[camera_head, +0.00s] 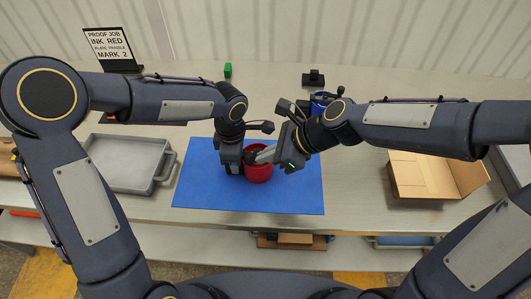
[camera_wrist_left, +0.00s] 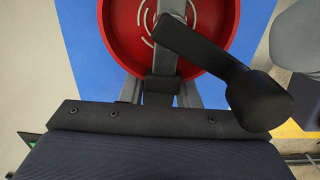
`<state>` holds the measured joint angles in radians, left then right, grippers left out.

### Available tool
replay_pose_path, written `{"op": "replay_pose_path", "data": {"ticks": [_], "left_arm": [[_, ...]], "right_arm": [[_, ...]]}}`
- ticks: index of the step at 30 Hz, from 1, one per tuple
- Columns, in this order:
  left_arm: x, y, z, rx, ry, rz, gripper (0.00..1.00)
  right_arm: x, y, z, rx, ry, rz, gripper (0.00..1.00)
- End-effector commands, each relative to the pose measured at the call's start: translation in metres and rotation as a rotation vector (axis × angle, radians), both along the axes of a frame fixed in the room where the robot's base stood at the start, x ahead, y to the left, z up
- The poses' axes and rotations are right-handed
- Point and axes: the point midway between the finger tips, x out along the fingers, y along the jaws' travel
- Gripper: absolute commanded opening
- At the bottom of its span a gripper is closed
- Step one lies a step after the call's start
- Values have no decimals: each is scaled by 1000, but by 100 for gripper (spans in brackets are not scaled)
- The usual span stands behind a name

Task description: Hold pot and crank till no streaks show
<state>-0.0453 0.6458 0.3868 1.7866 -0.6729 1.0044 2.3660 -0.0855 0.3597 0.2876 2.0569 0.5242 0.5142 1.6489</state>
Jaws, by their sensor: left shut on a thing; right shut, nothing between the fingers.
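The red pot (camera_head: 260,174) is round and open-topped and stands on the blue mat (camera_head: 300,197). In the left wrist view, the pot (camera_wrist_left: 222,60) shows pale curved streaks on its red inside. My left gripper (camera_head: 232,168) points down at the pot's left side and is shut on its wall; the grip itself is partly hidden.
A grey tray (camera_head: 165,181) lies left of the mat, and an open cardboard box (camera_head: 430,190) lies right. A sign (camera_head: 108,43) reads "INK RED" and "MARK 2". A green block (camera_head: 227,70), a black object (camera_head: 313,78) and a half-hidden blue item (camera_head: 320,102) stand behind.

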Motion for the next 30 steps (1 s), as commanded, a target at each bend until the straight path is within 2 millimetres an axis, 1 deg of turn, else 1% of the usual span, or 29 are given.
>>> {"op": "replay_pose_path", "data": {"ticks": [3, 14, 30], "left_arm": [[0, 0, 1, -1, -2, 0, 0], [0, 0, 1, -1, -2, 0, 0], [0, -1, 1, -2, -2, -1, 0]], "right_arm": [[1, 3, 0, 0, -1, -1, 0], [0, 3, 0, 0, 0, -6, 0], [-2, 9, 0, -2, 1, -106, 0]]}}
